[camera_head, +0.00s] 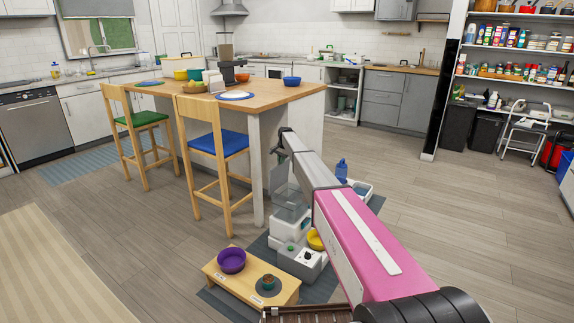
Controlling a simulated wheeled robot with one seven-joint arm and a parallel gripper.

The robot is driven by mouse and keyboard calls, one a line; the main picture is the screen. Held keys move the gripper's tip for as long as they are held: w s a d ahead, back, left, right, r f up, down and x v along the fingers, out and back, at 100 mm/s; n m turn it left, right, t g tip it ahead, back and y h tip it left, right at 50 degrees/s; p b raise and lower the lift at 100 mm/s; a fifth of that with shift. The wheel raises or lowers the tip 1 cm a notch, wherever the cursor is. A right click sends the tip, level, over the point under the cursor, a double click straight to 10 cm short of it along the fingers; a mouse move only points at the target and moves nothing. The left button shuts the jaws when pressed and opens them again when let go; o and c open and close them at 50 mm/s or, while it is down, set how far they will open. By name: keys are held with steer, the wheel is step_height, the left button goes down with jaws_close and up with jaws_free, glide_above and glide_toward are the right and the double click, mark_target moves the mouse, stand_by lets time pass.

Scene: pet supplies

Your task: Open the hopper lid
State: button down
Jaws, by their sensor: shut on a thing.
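The feeder stands on the dark mat beside the kitchen island, with a clear hopper (291,205) above a white and grey body (300,260). My arm crosses in front of its right side. A pale upright shape (279,176) shows just above the back of the hopper; I cannot tell whether it is the raised lid or something behind. My pink and grey arm reaches from the lower right to a dark joint above the hopper. My gripper is hidden behind the arm, so its hold on the lid does not show.
A low wooden stand (225,272) with a purple bowl (231,260) is left of the feeder. A yellow bowl (315,240) is close to its right side. A blue bottle (342,169) stands behind my arm. Bar stools and the island (290,95) border the left; open floor lies right.

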steer(key=shift+w+a+f, duration=0.1)
steer(key=shift+w+a, duration=0.55)
steer(key=shift+a, duration=0.3)
steer(key=shift+w+a+f, duration=0.1)
steer(key=shift+w+a, duration=0.5)
steer(key=shift+a, duration=0.35)
steer(key=c, duration=1.2)
jaws_free()
steer(key=shift+c, duration=0.2)
steer(key=shift+s+r, duration=0.1)
step_height(320, 180, up, 11)
steer(key=d, duration=0.1)
steer(key=shift+s+d, duration=0.35)
steer(key=shift+s, duration=0.1)
